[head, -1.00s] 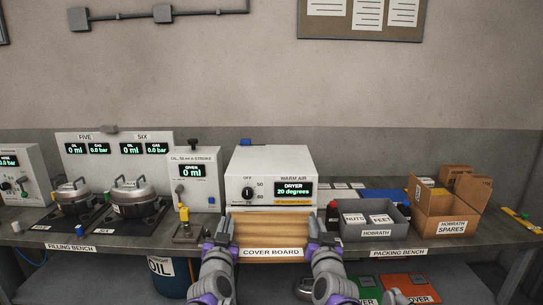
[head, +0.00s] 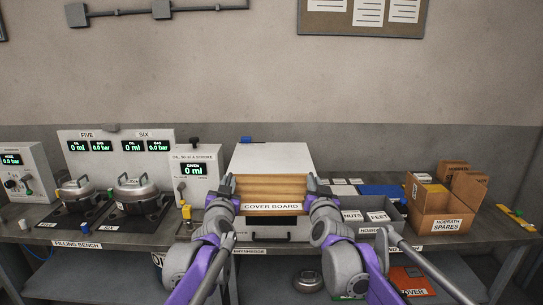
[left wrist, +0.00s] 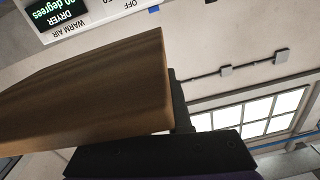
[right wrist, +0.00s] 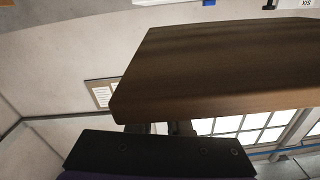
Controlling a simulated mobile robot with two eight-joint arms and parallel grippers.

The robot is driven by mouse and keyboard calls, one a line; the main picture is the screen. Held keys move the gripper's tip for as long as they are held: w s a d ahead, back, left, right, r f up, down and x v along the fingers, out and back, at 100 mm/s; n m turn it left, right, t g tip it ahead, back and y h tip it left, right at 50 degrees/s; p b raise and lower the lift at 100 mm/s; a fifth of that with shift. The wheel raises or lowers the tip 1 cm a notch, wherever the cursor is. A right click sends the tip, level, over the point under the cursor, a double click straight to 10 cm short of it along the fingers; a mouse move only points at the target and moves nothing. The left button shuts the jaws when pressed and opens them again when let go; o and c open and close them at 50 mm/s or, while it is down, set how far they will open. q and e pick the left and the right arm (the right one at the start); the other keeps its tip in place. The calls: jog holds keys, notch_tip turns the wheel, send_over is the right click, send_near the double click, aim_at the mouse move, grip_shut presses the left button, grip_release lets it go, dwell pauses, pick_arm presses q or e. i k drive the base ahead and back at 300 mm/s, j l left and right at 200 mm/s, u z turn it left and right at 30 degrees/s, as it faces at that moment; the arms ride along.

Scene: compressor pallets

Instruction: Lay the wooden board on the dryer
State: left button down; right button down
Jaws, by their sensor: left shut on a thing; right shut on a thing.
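The wooden cover board (head: 272,190), labelled COVER BOARD on its front edge, is held up in front of the white dryer (head: 271,158). It hides the dryer's display and knob in the head view, while the dryer's top stays clear and bare. My left gripper (head: 227,189) is shut on the board's left end, and my right gripper (head: 317,189) is shut on its right end. The board looks about level. It fills much of the left wrist view (left wrist: 90,95) and the right wrist view (right wrist: 215,70). The dryer's display shows in the left wrist view (left wrist: 62,14).
A white oil unit (head: 195,176) stands just left of the dryer. A small blue item (head: 246,140) is behind the dryer's top. A grey bin (head: 372,204) and cardboard boxes (head: 447,205) stand to the right. Space above the dryer is free.

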aim_at(272, 164)
jog(key=i, duration=1)
